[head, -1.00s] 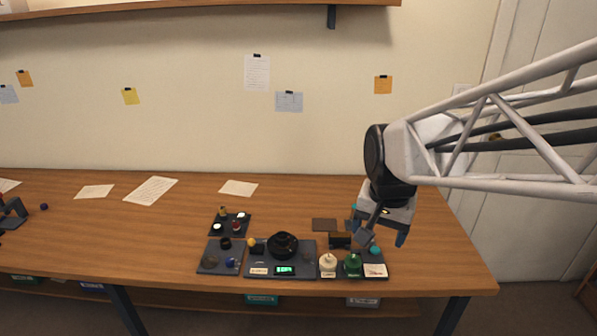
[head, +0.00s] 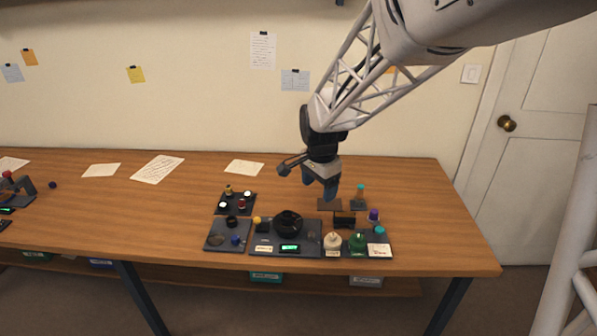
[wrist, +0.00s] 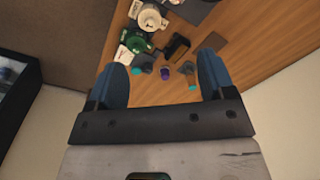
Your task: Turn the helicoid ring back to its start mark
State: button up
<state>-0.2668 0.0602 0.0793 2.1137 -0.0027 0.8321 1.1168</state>
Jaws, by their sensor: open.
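The black lens assembly with its ring (head: 288,224) stands on the middle dark tray (head: 263,240), behind a small lit green display (head: 290,248). The start mark is too small to make out. My gripper (head: 327,190) is above the table, behind and to the right of the lens, apart from everything. In the wrist view my gripper (wrist: 163,85) shows two blue fingers spread wide with nothing between them. The lens ring cannot be made out clearly in the wrist view.
Small parts lie on left trays (head: 214,243). The table's left middle is clear except for papers (head: 157,168).

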aim_at(288, 214)
jog(key=w+a+f+m, duration=0.1)
jog(key=w+a+f, duration=0.1)
jog(key=a+f, duration=0.1)
jog(key=w+a+f+m, duration=0.1)
jog(key=w+a+f, duration=0.2)
jog(key=w+a+f+m, duration=0.1)
jog(key=w+a+f, duration=0.1)
jog(key=a+f, duration=0.1)
jog(key=shift+w+g, duration=0.3)
jog(key=shift+w, duration=0.1)
jog(key=shift+f, duration=3.85)
jog(key=c, duration=0.9)
